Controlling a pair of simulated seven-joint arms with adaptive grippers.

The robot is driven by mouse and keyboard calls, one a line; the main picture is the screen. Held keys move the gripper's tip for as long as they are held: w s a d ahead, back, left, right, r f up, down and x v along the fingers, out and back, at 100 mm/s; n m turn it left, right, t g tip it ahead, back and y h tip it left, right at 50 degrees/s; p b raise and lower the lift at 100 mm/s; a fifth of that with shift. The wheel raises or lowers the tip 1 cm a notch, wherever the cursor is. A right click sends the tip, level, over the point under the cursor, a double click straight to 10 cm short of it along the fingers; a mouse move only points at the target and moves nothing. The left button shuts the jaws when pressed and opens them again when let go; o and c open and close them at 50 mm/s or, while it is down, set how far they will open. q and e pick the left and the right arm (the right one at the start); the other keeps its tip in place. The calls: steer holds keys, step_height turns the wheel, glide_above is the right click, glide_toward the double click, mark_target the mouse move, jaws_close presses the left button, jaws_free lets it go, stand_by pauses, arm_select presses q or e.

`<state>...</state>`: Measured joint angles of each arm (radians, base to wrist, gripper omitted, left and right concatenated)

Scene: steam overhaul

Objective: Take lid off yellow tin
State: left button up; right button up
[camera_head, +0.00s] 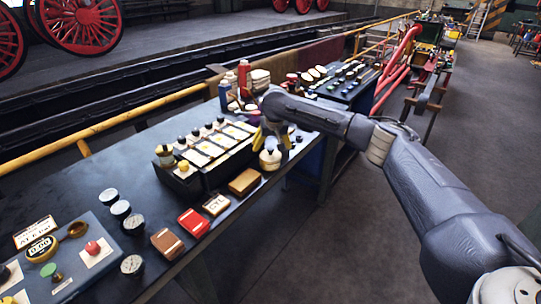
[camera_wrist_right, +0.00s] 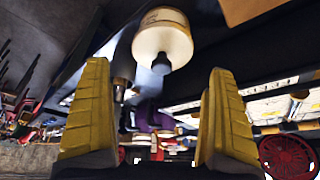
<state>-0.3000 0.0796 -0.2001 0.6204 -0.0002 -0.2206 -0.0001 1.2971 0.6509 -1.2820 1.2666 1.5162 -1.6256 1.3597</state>
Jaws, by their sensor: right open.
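A small round tin (camera_head: 270,160) with a pale lid and a dark knob stands near the table's right edge. It also shows upside down in the right wrist view, where the cream lid (camera_wrist_right: 162,42) sits on a yellowish body (camera_wrist_right: 165,15) and the dark knob points toward the space between my fingers. My right gripper (camera_head: 270,136) is at the tin in the head view, partly hiding its top. In its wrist view the yellow fingers (camera_wrist_right: 157,115) are wide apart with nothing between them. My left gripper is not in view.
A dark rack (camera_head: 205,178) with several knobbed, white-labelled items stands left of the tin. A brown block (camera_head: 244,182), a red packet (camera_head: 194,222) and gauges (camera_head: 121,209) lie in front. Bottles (camera_head: 244,78) stand behind. Bare tabletop (camera_head: 120,165) shows at left.

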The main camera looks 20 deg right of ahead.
mark_target(271, 150)
steer(key=shift+x, duration=2.75)
steer(key=shift+a, duration=0.2)
steer(key=c, duration=1.1)
